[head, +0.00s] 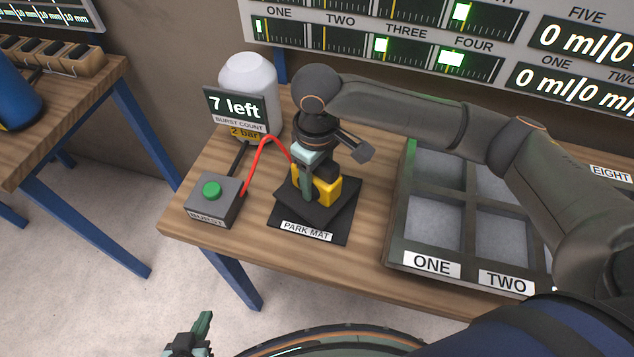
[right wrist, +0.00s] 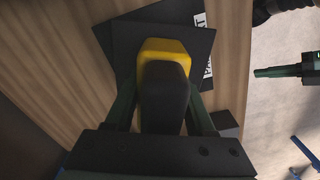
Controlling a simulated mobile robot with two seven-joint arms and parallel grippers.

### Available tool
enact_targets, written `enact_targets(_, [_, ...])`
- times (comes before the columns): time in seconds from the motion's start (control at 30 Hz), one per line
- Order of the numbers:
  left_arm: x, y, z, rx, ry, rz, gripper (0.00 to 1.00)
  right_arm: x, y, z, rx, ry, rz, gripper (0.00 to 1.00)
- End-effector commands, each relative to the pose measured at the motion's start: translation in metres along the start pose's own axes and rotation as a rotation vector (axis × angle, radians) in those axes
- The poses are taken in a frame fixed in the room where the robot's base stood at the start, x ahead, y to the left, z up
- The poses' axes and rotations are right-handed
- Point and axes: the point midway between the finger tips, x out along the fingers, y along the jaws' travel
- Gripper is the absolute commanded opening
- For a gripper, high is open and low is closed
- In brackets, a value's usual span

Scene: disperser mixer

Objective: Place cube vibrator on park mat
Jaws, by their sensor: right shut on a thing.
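The cube vibrator has a yellow body (head: 328,188) on a square black plate (head: 335,207). It is over the black park mat (head: 283,222), with its plate turned at an angle to the mat; I cannot tell whether it touches. My right gripper (head: 308,186) is shut on the vibrator from above. In the right wrist view, the yellow body (right wrist: 165,50) and its dark top sit between the fingers (right wrist: 163,105), over the mat (right wrist: 208,45). My left gripper (head: 200,335) is empty at the bottom edge, away from the bench; its opening is unclear.
A grey box with a green button (head: 212,190) stands left of the mat. A red hose (head: 255,160) runs from it toward the vibrator. A white tank with a "7 left" display (head: 236,105) stands behind. A compartment tray (head: 400,240) is to the right.

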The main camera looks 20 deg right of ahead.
Motion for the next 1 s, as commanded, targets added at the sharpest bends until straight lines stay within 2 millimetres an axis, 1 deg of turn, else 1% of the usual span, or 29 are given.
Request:
enact_targets(0.03, [0.0,0.0,0.0,0.0,0.0,0.0,0.0,0.006,0.001,0.0,0.002,0.001,0.0,0.0])
enact_targets(0.13, [0.0,0.0,0.0,0.0,0.0,0.0,0.0,0.015,0.001,0.0,0.002,0.003,0.0,0.0])
enact_targets(0.5, [-0.002,0.0,-0.002,0.0,0.0,0.0,0.0,0.018,0.001,0.0,0.002,0.004,0.0,0.0])
enact_targets(0.53, [-0.001,0.0,-0.001,0.0,0.0,0.0,0.0,0.02,0.0,0.001,0.002,0.0,0.0,0.58])
enact_targets(0.77, [-0.001,0.0,-0.001,0.0,0.0,0.0,0.0,0.019,0.0,0.001,0.002,0.0,0.0,0.84])
enact_targets(1.0, [-0.001,0.0,-0.001,0.0,0.0,0.0,0.0,0.019,0.0,0.0,0.001,0.0,0.0,0.85])
